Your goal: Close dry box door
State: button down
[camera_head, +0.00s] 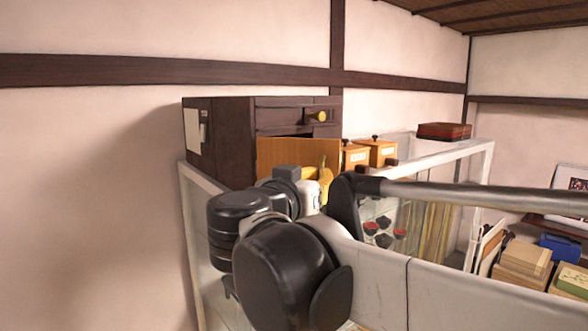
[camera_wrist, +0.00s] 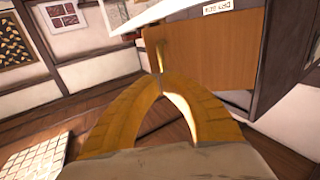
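The dry box is a dark wooden cabinet (camera_head: 228,135) on top of a glass case. An orange-brown wooden panel, which looks like its door (camera_head: 285,152), stands out from the front below a drawer with a round yellow knob (camera_head: 317,116). In the wrist view the door (camera_wrist: 215,48) fills the upper right, with a small white label near its top edge. Contact with the door cannot be told. In the head view my arm partly hides the gripper (camera_head: 325,172).
Small orange wooden boxes (camera_head: 382,151) stand right of the cabinet on the glass case. A dark red box (camera_head: 444,131) sits farther right. The case's metal frame (camera_head: 480,150) and shelves with bowls (camera_head: 384,222) lie behind my arm. Stacked boxes (camera_head: 525,257) are at the lower right.

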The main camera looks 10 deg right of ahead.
aim_at(330, 167)
jog(key=shift+x, duration=1.1)
jog(key=shift+w+d, duration=0.1)
jog(key=shift+w+d+n+t+y, duration=0.75)
jog(key=shift+w+n+y, duration=0.15)
jog(key=shift+y, duration=0.3)
jog(key=w+n+y, duration=0.1)
jog(key=w, duration=0.2)
jog(key=w+d+n+y, duration=0.1)
jog(key=w, duration=0.1)
jog(key=w+d+t+y, duration=0.1)
jog(key=w+y, duration=0.1)
jog(key=w, duration=0.1)
jog(key=shift+w+d+n+b, duration=0.2)
jog(key=shift+w+n+b, duration=0.1)
jog(key=shift+n+b, duration=0.1)
jog(key=w, duration=0.3)
jog(key=shift+a, duration=0.2)
jog(key=shift+w, duration=0.1)
